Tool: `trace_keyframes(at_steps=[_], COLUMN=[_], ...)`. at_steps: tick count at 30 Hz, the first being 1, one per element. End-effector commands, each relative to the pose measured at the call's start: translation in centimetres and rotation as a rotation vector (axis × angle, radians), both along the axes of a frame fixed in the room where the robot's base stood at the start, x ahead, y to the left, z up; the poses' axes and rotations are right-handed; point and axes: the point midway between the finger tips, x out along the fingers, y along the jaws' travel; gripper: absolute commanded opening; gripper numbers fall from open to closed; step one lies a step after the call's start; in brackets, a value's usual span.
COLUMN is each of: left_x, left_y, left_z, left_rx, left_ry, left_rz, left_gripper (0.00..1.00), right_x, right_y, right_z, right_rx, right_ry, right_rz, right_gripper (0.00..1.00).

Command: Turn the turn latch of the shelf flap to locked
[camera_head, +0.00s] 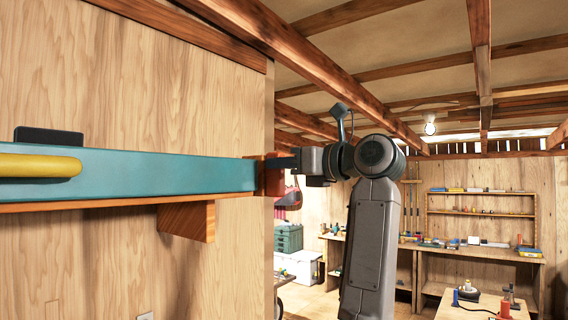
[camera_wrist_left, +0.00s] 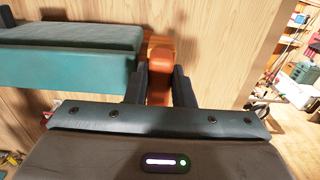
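The shelf flap (camera_head: 140,172) is a long teal board, level along the wood wall at left in the head view. It also shows at upper left in the wrist view (camera_wrist_left: 65,71). The turn latch (camera_head: 272,175) is an orange-brown wooden piece at the flap's right end. In the wrist view the latch (camera_wrist_left: 160,75) stands roughly upright beside the flap's end. My left gripper (camera_wrist_left: 160,82) has one dark finger on each side of the latch, seemingly touching both sides. In the head view my left gripper (camera_head: 284,163) partly hides the latch. My right gripper is out of view.
A yellow object (camera_head: 40,166) and a black box (camera_head: 48,136) are at the flap's left part. A wooden bracket (camera_head: 188,220) sits below it. The wall ends just right of the latch. Workbenches and shelves (camera_head: 480,210) stand far behind.

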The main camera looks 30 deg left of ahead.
Motion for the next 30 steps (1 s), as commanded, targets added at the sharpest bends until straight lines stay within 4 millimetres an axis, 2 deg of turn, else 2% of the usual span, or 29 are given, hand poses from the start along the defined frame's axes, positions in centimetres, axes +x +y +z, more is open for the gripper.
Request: trace_keyframes(at_steps=[1, 3, 14, 20, 30], left_x=[0.0, 0.0, -0.2, -0.4, -1.1], left_y=[0.0, 0.0, 0.0, 0.0, 0.1], left_z=[0.0, 0.0, -0.1, -0.2, -0.5], left_rx=[0.000, 0.000, -0.004, -0.015, -0.039], left_ry=[0.000, 0.000, -0.055, -0.176, -0.487], left_rz=[0.000, 0.000, 0.000, 0.000, 0.000], left_gripper=[0.10, 0.00, 0.00, 0.00, 0.00], right_x=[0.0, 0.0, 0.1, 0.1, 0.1], right_y=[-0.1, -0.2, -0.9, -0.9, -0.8], right_z=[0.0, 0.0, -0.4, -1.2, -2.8], right_rx=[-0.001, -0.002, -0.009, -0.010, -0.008], right_ry=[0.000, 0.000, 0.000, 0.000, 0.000], right_rz=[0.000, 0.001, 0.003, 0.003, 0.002], right_gripper=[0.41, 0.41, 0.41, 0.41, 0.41])
